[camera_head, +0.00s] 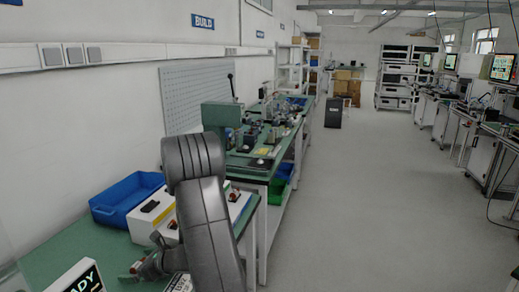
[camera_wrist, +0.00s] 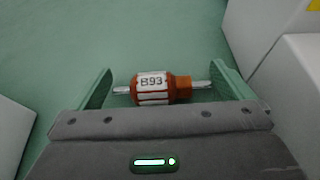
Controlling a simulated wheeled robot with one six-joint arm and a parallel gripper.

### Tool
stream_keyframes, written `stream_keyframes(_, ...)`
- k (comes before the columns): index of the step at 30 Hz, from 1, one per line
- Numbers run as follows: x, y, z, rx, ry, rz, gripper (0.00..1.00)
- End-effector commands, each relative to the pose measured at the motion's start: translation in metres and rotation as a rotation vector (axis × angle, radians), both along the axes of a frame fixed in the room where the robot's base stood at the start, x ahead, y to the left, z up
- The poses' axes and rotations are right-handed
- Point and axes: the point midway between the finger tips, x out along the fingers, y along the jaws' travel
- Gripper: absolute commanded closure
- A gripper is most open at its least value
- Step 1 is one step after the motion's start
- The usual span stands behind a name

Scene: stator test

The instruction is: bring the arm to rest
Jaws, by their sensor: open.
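A copper-brown rotor (camera_wrist: 152,90) with a white label reading B93 and a metal shaft lies over the green bench top in the wrist view. My gripper (camera_wrist: 165,76) is open, with one green finger to each side of the rotor. The shaft ends come close to the fingers; I cannot tell whether they touch. In the head view my dark grey arm reaches down over the near bench (camera_head: 68,254), and it hides part of the bench top.
A blue bin (camera_head: 125,200) and a white box (camera_head: 150,215) with a black top part stand on the bench by the wall. A display (camera_head: 78,278) reading "ADY" is at the front. White blocks flank the gripper in the wrist view. The aisle floor (camera_head: 350,210) at right is clear.

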Motion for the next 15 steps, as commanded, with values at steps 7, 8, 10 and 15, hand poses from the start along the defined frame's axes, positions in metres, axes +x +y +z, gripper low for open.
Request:
stream_keyframes(7, 0.002, 0.007, 0.004, -0.001, -0.002, 0.000, 0.00)
stream_keyframes(8, 0.002, 0.007, 0.005, -0.001, -0.002, 0.000, 0.00)
stream_keyframes(10, 0.002, 0.006, 0.007, 0.000, -0.001, -0.001, 0.00)
stream_keyframes(15, 0.002, 0.006, 0.007, -0.001, 0.000, 0.000, 0.00)
